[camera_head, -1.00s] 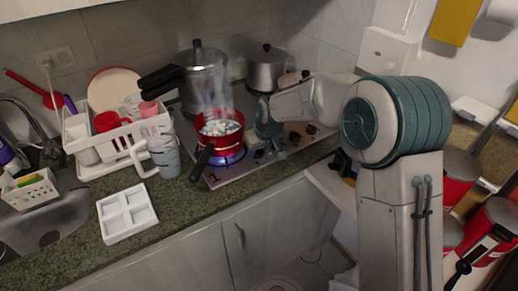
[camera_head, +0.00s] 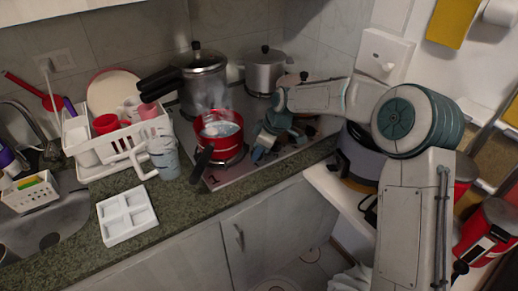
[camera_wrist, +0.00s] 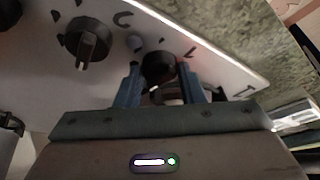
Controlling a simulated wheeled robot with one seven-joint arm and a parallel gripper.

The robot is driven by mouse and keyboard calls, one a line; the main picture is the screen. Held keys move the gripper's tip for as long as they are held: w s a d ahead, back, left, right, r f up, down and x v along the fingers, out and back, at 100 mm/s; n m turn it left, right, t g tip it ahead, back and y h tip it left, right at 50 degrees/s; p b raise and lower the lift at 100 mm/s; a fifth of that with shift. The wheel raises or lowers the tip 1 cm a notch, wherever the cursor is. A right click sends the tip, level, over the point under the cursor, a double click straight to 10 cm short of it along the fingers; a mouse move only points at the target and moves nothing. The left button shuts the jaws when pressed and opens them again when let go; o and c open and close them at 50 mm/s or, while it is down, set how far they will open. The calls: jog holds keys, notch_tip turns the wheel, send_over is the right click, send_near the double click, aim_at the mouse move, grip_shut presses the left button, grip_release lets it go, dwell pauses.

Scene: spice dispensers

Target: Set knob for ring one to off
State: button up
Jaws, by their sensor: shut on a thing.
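The stove panel shows in the wrist view (camera_wrist: 225,70). A black knob (camera_wrist: 158,67) sits between the two blue fingers of my gripper (camera_wrist: 160,85), close to the panel corner with a "1"-like mark. My gripper is shut on this knob. Its pointer is mostly hidden by the fingers. Another black knob (camera_wrist: 88,42) stands free to its left. In the head view my gripper (camera_head: 262,151) is at the stove's front edge, right of the red pot (camera_head: 219,140). The pot sits on the front left burner, with no flame visible under it and some vapour above.
A large pressure cooker (camera_head: 204,80) and a smaller pot (camera_head: 265,72) stand on the rear burners. The red pot's black handle (camera_head: 202,161) points toward the front edge. A glass jug (camera_head: 164,158), dish rack (camera_head: 92,165) and white tray (camera_head: 127,227) lie left of the stove.

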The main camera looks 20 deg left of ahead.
jog(key=shift+w+n, duration=0.1)
jog(key=shift+n, duration=0.5)
jog(key=shift+n+g, duration=0.3)
jog(key=o, duration=1)
jog(key=v, duration=1.3)
jog(key=shift+r+b, duration=0.4)
jog(key=shift+d, duration=0.1)
